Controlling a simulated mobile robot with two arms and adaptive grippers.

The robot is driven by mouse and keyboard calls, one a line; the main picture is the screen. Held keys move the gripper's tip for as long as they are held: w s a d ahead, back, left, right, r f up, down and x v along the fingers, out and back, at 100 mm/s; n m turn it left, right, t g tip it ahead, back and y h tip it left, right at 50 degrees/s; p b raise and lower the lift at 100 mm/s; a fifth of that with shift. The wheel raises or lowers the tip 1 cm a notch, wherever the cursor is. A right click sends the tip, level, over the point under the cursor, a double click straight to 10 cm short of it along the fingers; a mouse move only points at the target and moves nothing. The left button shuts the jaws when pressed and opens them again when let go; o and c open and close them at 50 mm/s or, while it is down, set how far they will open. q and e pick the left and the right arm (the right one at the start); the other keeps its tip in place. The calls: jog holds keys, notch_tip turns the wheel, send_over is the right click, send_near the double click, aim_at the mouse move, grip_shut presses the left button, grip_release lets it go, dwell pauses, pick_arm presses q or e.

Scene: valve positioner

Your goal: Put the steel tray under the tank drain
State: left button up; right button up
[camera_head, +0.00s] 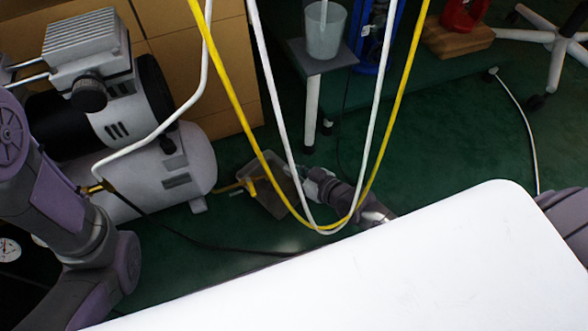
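The steel tray (272,203) is a grey-brown shallow box on the green floor, right of the compressor tank (168,180). The yellow drain (243,185) sticks out from the tank's right end, and its outer end appears over the tray's left part. My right gripper (306,180) is at the tray's right edge, low near the floor. Its fingers are small and dark here, so I cannot tell whether they grip the rim. The hanging hoses partly cover tray and gripper. My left arm comes in at the left, but its gripper is out of view.
Yellow and white hoses (236,98) hang in loops before the tray and my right gripper. Cardboard boxes (190,60) stand behind the compressor. A small table (330,60) holds a grey bucket (325,32). A large white surface (400,270) hides the near floor. Green floor is open on the right.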

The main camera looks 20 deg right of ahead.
jog(key=o, duration=0.3)
jog(key=shift+r, duration=0.15)
jog(key=shift+s+d+r+p, duration=0.15)
jog(key=shift+s+r+p, duration=0.1)
jog(key=shift+p, duration=0.15)
jog(key=p+v, duration=0.6)
jog(key=v, duration=0.4)
jog(key=shift+s+r+p, duration=0.15)
jog(key=shift+s+p, duration=0.05)
jog(key=shift+p, duration=0.1)
jog(key=shift+s+d, duration=0.2)
jog(key=shift+s, duration=0.15)
